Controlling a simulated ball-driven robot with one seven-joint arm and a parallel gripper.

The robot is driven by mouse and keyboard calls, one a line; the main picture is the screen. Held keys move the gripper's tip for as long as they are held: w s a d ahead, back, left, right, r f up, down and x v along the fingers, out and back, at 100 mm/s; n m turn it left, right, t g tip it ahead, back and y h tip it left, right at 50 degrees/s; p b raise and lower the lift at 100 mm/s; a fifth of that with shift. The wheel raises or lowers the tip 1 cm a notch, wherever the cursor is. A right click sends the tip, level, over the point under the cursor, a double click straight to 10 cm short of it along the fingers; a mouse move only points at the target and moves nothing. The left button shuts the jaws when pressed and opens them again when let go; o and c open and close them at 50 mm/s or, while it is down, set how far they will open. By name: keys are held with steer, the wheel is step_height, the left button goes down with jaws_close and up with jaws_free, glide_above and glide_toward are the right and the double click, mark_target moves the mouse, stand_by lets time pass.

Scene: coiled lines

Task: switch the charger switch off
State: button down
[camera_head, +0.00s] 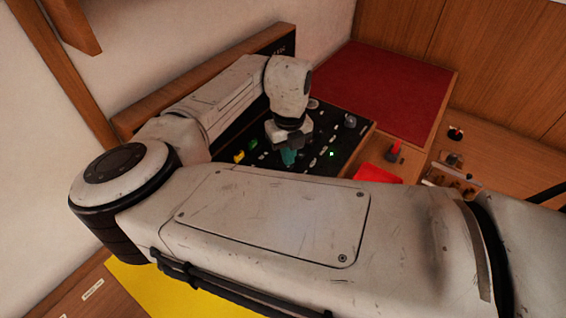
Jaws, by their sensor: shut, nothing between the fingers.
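A black switch panel (347,137) with several small switches, pale labels and a lit green light (331,154) lies beyond my arm. The labels are too small to read, so I cannot tell which switch is the charger switch. My gripper (289,158) points down over the middle of the panel, with teal fingers shut and empty. I cannot tell whether its tips touch a switch. My wrist and forearm hide part of the panel.
A red-covered surface (385,85) lies behind the panel. To the right are a red-topped post (394,151), a red object (378,174) and a second red-topped knob (455,133). A yellow surface (165,290) shows below my arm. Walls close in at left and back.

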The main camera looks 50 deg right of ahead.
steer(key=shift+f+b, duration=0.5)
steer(key=shift+f, duration=0.45)
stand_by(0.4)
steer(key=shift+r+p, duration=2.8)
steer(key=shift+r, duration=0.75)
